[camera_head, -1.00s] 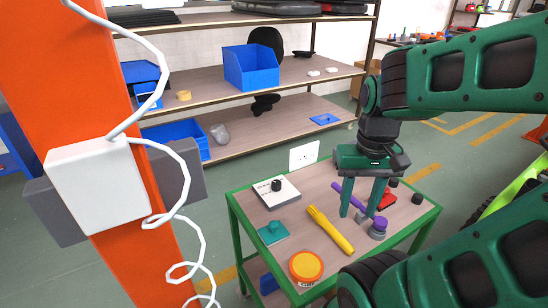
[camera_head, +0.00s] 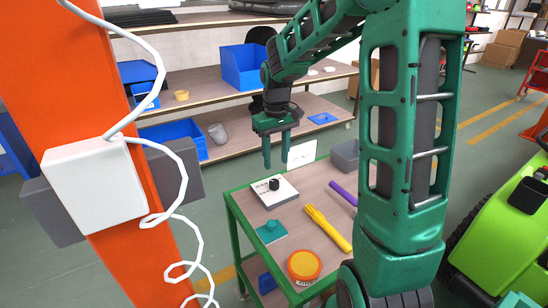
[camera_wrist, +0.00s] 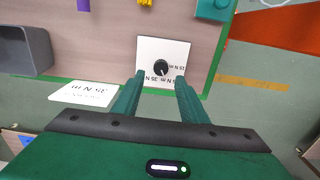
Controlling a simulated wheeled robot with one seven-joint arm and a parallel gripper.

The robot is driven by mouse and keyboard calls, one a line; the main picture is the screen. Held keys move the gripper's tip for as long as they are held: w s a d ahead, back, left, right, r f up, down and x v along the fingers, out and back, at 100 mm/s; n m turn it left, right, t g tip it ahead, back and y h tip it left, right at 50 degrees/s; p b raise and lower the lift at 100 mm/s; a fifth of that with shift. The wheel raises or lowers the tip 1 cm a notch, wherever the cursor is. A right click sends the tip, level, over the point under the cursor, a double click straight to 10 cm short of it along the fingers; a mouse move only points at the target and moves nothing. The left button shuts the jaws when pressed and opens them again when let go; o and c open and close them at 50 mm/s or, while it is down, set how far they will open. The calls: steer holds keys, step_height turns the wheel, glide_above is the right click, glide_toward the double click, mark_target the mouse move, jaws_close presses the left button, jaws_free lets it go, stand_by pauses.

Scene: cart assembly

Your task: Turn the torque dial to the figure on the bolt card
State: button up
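The torque dial is a black knob (camera_head: 274,185) on a white plate (camera_head: 286,194) at the back left of the green-framed cart. The knob also shows in the wrist view (camera_wrist: 161,67), with dark figures printed around it. The bolt card (camera_head: 303,154) is a white card at the cart's back edge. In the wrist view the card (camera_wrist: 84,95) lies left of the fingers, and its dark print is too small to read surely. My gripper (camera_head: 276,164) is open and empty above the knob, fingers pointing down. In the wrist view its fingertips (camera_wrist: 160,78) appear either side of the knob's near side, apart from it.
The cart top also holds a teal block (camera_head: 271,231), a yellow tool (camera_head: 328,228), a purple tool (camera_head: 344,193), an orange-lidded round tub (camera_head: 304,265) and a grey bin (camera_head: 345,155). A shelf with blue bins (camera_head: 248,68) stands behind. My arm hides the cart's right side.

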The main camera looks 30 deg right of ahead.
mark_target(274, 181)
steer(key=shift+w+a+f, duration=0.15)
steer(key=shift+w+f, duration=0.2)
steer(key=shift+w, duration=0.05)
step_height(274, 181, down, 8)
steer(key=shift+f, duration=0.4)
steer(key=shift+c, duration=0.3)
steer(key=shift+r, duration=0.1)
steer(key=c, duration=0.5)
steer(key=shift+c, duration=0.2)
